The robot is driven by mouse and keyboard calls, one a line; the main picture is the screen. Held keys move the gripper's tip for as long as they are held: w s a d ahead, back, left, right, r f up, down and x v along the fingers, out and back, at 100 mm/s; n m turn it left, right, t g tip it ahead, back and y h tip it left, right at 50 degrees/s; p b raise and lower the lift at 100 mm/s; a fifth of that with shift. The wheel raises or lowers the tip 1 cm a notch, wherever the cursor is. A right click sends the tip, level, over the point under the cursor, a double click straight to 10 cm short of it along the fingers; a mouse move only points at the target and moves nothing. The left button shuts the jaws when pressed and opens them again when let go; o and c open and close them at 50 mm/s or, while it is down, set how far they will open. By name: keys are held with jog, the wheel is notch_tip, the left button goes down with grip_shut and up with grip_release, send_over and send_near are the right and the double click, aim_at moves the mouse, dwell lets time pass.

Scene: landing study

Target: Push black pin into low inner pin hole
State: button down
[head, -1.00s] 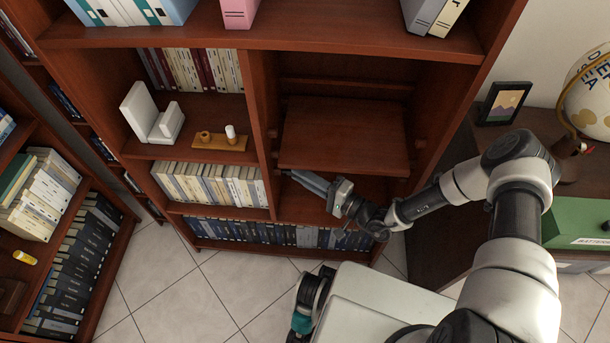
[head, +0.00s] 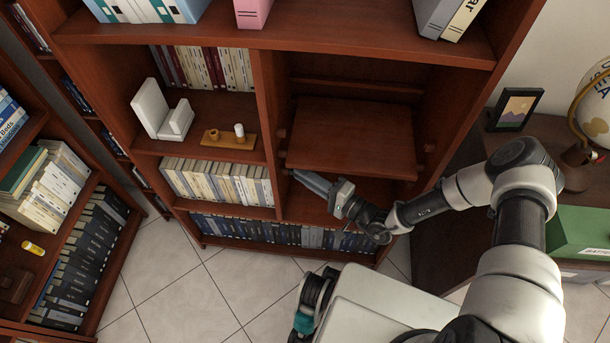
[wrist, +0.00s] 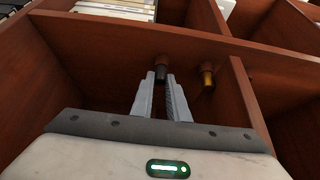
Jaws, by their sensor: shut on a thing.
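A black pin (wrist: 161,73) stands at the tips of my gripper (wrist: 162,82) in the wrist view, between the fingers, with a brown round piece just beyond it. The fingers are shut on this pin. A brass-coloured pin (wrist: 208,80), also with a brown round piece, sits to the right, apart from the gripper. In the head view my gripper (head: 297,175) is at the bookcase's middle divider, below a tilted shelf board (head: 350,137). The pin is too small to make out there, and I cannot see how deep it sits in any hole.
The wooden bookcase (head: 272,108) surrounds the gripper with its divider and shelves. Left of the divider are a wooden tray (head: 228,141) with small items, a white bookend (head: 150,108) and rows of books (head: 218,182). A picture frame (head: 515,108) and green box (head: 580,232) stand at right.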

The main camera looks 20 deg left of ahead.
jog(key=shift+a, duration=0.15)
jog(key=c, duration=1.6)
grip_release()
jog(key=shift+c, duration=0.2)
jog(key=p+v, duration=0.2)
jog(key=v, duration=1.5)
jog(key=shift+d, duration=0.25)
jog(key=shift+s, duration=0.15)
